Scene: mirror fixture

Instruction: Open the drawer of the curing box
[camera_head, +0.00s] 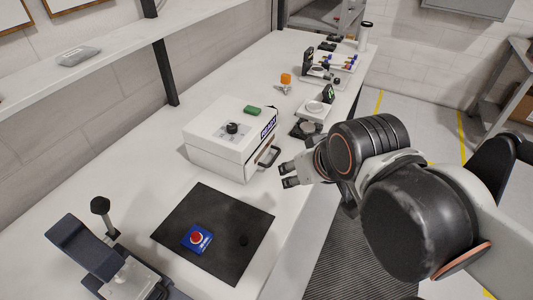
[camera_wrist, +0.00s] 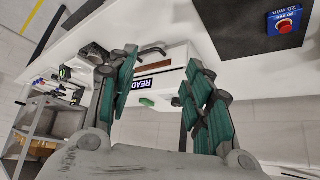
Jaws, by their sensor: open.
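The curing box (camera_head: 215,153) is a white box on the bench with a dark knob and a green piece on its top; a "READY" label is on its right side. Its dark drawer handle (camera_head: 268,157) sticks out below the label, and the drawer looks shut. My gripper (camera_head: 287,175) is open and empty, just in front of the handle, apart from it in the head view. In the wrist view the handle (camera_wrist: 152,50) and the label (camera_wrist: 153,84) show between my two teal-padded fingers (camera_wrist: 163,62). Part of the box is hidden behind the fingers.
A black mat (camera_head: 215,255) with a blue block and red button (camera_head: 197,239) lies in front of the box. A small scale (camera_head: 315,110) and an orange-capped item (camera_head: 285,82) stand behind it. A press-like device (camera_head: 105,255) is at lower left. The aisle is right.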

